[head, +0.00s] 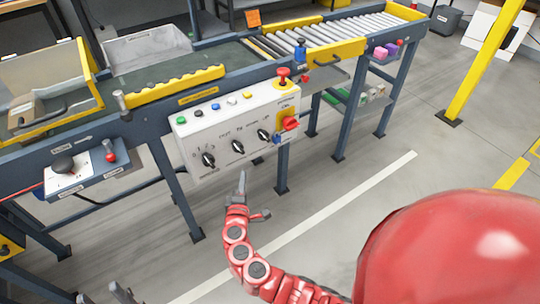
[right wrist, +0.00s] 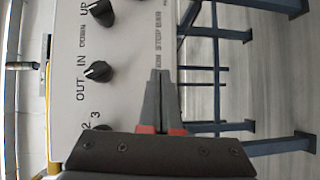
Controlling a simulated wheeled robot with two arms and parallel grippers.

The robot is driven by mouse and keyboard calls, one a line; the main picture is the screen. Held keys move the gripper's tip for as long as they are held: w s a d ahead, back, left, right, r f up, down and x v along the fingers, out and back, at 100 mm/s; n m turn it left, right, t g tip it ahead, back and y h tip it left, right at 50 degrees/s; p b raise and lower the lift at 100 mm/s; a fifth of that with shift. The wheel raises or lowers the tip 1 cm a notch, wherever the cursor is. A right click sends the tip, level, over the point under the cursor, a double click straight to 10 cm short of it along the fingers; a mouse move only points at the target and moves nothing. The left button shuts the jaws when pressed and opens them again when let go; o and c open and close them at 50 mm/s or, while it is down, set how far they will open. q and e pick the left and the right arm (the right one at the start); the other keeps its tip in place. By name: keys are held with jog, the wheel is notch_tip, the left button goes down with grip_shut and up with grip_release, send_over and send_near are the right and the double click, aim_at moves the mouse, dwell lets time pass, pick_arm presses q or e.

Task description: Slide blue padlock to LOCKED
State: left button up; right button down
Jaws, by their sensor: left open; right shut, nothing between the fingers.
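A small blue piece (head: 277,139), which looks like the blue padlock, sits at the lower left of a red rotary switch (head: 290,124) on the right end of a white control panel (head: 215,145). Its lettering is too small to read. My right gripper (head: 242,182) is below the panel, left of the blue piece and apart from it. In the right wrist view its fingers (right wrist: 160,95) are shut and empty, in front of the panel's lower edge; the blue piece cannot be made out there. My left gripper (head: 103,296) is open at the bottom left edge, mostly cut off.
The panel also has black knobs (head: 237,146), coloured buttons and a red mushroom button (head: 284,73). A lever box (head: 85,172) is on the left. The conveyor (head: 190,85) runs behind, on blue legs (head: 282,170). The floor in front is clear.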

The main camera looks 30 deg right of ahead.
jog(key=s+d+r+m+h, duration=0.1)
jog(key=d+r+g+h, duration=0.1)
jog(key=h, duration=0.1)
jog(key=shift+s+d+r+m+b, duration=0.25)
jog(key=shift+s+d+m+b, duration=0.1)
jog(key=shift+s+d+m, duration=0.05)
jog(key=shift+w+d, duration=0.1)
send_near(272, 139)
jog(key=w, duration=0.3)
jog(key=d, duration=0.1)
jog(key=w+d, duration=0.1)
jog(key=shift+d+b, duration=0.35)
jog(key=shift+b, duration=0.05)
jog(key=shift+w+d, duration=0.1)
jog(key=shift+d, duration=0.4)
